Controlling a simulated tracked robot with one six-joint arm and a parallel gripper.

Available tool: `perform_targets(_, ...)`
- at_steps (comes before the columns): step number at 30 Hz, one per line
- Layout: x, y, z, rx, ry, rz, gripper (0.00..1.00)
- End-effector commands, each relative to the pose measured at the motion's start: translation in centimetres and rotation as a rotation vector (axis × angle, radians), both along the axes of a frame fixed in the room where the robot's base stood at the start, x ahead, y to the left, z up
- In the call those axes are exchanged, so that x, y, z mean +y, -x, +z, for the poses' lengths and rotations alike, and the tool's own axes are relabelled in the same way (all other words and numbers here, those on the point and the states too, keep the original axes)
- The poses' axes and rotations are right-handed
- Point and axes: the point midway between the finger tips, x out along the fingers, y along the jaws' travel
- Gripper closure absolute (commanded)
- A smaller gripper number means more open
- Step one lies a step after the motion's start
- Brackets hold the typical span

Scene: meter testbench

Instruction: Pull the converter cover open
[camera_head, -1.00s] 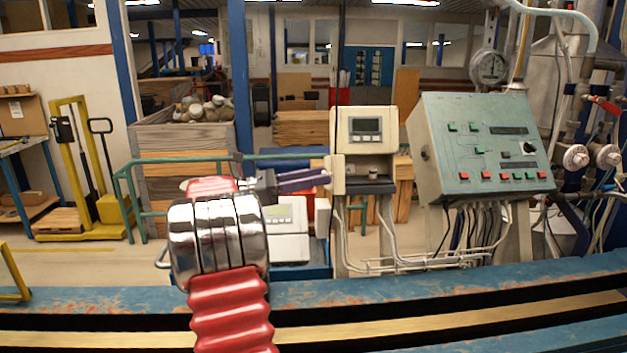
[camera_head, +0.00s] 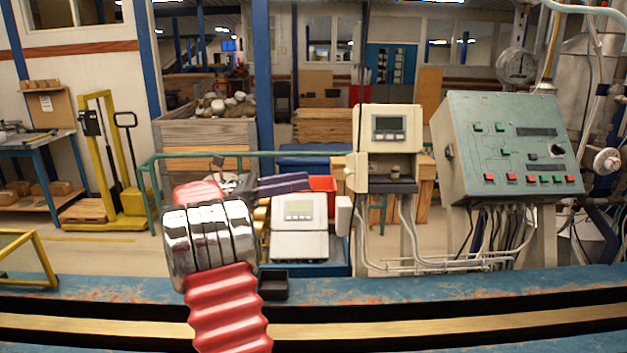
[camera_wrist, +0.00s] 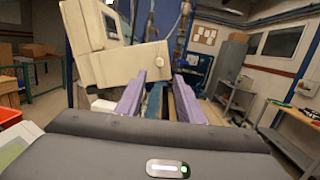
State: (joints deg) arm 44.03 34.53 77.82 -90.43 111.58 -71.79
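The converter (camera_head: 388,121) is a beige box with a small dark display, beyond the blue beam. Its lower compartment is exposed, with a small object inside. A beige flap, seemingly the cover (camera_head: 356,173), stands out at the compartment's left edge. In the wrist view a large beige panel with a round knob, apparently this cover (camera_wrist: 122,68), fills the upper left. My gripper (camera_head: 307,181) has purple fingers and is left of the cover, with a visible gap in the head view. In the wrist view my gripper (camera_wrist: 160,85) is open, with nothing between its fingers.
A white meter unit (camera_head: 299,240) stands below my gripper. A green control panel (camera_head: 510,150) stands right of the converter, with cables below. The blue beam (camera_head: 420,289) crosses the front, and a small black box (camera_head: 273,285) sits on it. A green rail (camera_head: 190,155) runs behind.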

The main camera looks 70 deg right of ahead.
Motion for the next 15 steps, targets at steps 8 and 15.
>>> perform_targets(8, 0.77, -1.45, -0.25, 0.000, 0.000, -0.001, 0.65)
perform_targets(15, 0.77, -1.42, -0.24, 0.000, 0.000, -0.001, 0.68)
